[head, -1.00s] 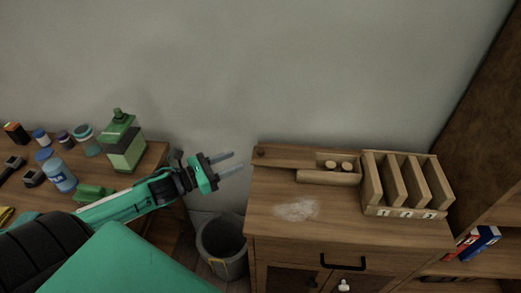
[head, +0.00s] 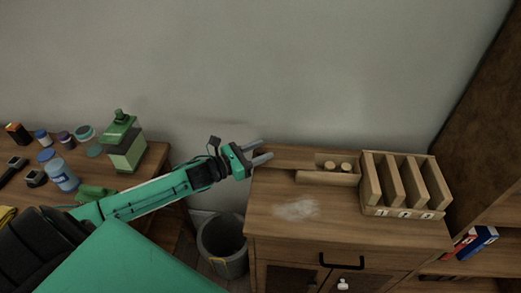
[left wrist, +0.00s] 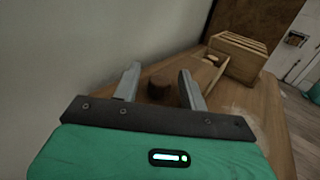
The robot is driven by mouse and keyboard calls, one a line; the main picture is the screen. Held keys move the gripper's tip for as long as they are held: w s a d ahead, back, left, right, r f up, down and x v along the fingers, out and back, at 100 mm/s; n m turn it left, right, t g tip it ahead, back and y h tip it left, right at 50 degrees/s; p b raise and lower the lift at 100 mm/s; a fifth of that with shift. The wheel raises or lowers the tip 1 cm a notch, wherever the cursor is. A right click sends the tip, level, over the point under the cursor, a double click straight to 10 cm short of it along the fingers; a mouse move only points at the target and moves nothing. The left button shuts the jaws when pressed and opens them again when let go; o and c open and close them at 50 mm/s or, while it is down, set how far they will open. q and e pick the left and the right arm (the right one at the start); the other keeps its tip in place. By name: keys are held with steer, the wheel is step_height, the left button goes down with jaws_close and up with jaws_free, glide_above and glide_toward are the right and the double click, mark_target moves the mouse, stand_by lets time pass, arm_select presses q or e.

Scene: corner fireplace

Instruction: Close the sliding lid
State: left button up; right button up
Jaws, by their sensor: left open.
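The flat wooden sliding lid (head: 288,158) sticks out to the left of a small wooden box (head: 328,179) on the cabinet top. The box's right part is uncovered and shows two round wooden pieces (head: 338,166). My left gripper (head: 264,152) is open at the lid's left end, its fingers pointing right. In the left wrist view, a round brown knob (left wrist: 158,86) shows between the open fingertips (left wrist: 160,80); I cannot tell whether they touch it. In the head view the gripper hides the knob. My right gripper is not in view.
A slotted wooden rack (head: 400,210) stands right of the box on the cabinet (head: 340,230). A whitish patch (head: 296,208) marks the bare front top. A grey bin (head: 222,245) stands between the cabinet and the left table, which holds bottles and a green dispenser (head: 125,145).

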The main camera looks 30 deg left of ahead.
mark_target(308, 160)
arm_select(q)
steer(key=shift+w+d, duration=0.1)
steer(key=shift+w, duration=0.1)
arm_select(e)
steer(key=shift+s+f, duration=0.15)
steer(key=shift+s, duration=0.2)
arm_select(q)
steer(key=shift+c, duration=0.4)
